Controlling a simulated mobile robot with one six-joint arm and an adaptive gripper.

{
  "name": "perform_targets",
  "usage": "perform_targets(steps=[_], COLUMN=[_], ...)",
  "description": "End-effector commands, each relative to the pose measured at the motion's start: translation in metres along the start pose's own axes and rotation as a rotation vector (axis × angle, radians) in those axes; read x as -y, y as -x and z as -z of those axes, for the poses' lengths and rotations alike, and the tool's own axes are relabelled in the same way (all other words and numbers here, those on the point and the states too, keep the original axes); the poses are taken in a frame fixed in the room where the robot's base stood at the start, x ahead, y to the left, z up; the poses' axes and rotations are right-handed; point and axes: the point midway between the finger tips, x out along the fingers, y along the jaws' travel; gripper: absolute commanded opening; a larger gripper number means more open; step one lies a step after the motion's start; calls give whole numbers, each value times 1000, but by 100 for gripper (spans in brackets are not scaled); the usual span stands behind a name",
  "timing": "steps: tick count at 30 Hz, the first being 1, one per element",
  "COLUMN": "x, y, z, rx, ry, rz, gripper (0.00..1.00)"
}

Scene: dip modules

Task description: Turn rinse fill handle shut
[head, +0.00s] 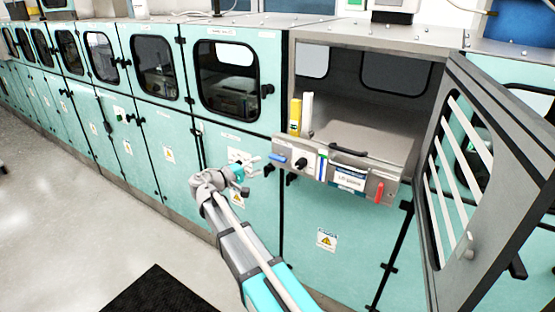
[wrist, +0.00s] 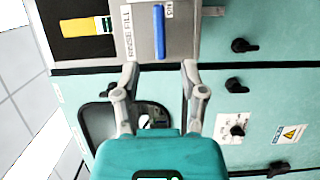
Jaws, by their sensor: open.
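The rinse fill handle (head: 278,157) is a small blue lever at the left end of the steel control panel (head: 318,168). In the wrist view the blue handle (wrist: 159,32) is a straight bar beside the printed words RINSE FILL. My gripper (head: 256,165) is just left of the handle in the head view. In the wrist view my gripper (wrist: 160,68) has its two fingers spread and nothing between them. The handle lies just beyond the fingertips, roughly in line with the gap, and appears apart from them.
A black knob (head: 301,163), a label plate (head: 350,179) and a red handle (head: 379,192) are further right on the panel. An open barred door (head: 475,175) stands at the right. Teal cabinets line the wall; the floor (head: 70,190) at left is clear.

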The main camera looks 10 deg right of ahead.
Motion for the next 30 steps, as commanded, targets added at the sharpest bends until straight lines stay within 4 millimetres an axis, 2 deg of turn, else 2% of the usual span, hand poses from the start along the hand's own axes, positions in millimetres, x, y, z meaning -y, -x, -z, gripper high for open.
perform_targets(steps=[9, 15, 22, 30], x=[0, 0, 0, 0], y=[-47, -71, -84, -86], z=[0, 0, 0, 0], rx=[2, 2, 0, 0], ry=[0, 0, 0, 0], rz=[0, 0, 0, 0], gripper=[54, 54, 54, 54])
